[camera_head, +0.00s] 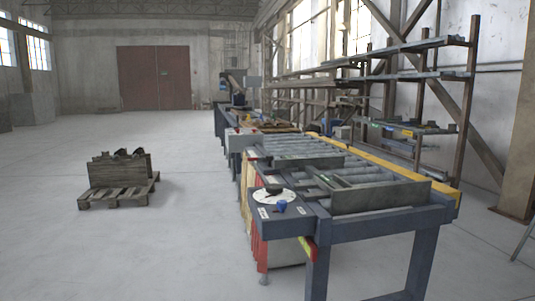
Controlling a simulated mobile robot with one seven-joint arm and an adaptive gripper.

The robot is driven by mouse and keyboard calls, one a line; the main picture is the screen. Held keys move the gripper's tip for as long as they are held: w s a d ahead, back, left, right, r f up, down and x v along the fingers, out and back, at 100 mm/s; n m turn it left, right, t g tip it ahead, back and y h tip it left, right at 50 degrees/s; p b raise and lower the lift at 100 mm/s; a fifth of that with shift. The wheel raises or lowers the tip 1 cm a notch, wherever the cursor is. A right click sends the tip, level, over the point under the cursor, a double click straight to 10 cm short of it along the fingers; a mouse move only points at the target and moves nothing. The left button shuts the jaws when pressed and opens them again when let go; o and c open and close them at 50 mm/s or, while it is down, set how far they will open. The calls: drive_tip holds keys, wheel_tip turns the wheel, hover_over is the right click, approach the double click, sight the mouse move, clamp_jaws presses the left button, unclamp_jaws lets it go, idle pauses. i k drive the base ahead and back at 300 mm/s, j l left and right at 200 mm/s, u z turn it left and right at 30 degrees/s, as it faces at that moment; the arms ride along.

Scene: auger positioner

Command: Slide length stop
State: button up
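The roller table (372,233) stands right of centre, running away from me. A grey metal plate (382,197) stands upright across its near end, joined to flat bars behind it. It may be the length stop, but I cannot tell for certain. A round white plate (266,197) with a dark knob (274,190) sits on the near left corner, with a small blue part (281,206) beside it. The rollers (310,152) lie beyond the bars. My gripper is not in view, and nothing is seen touching the table.
A wooden pallet with a crate (118,188) stands on the floor at left. A tall rack (470,110) runs along the right wall, and a ladder (525,240) edges in at far right.

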sight(269, 167)
drive_tip(key=i+j, duration=0.55)
drive_tip(key=i, duration=0.2)
drive_tip(key=i+j, duration=0.5)
drive_tip(key=i, duration=0.3)
drive_tip(key=i+j+z, duration=0.1)
drive_tip(key=i+j, duration=0.45)
drive_tip(key=i, duration=0.2)
drive_tip(key=i+j, duration=0.6)
drive_tip(key=i, duration=0.15)
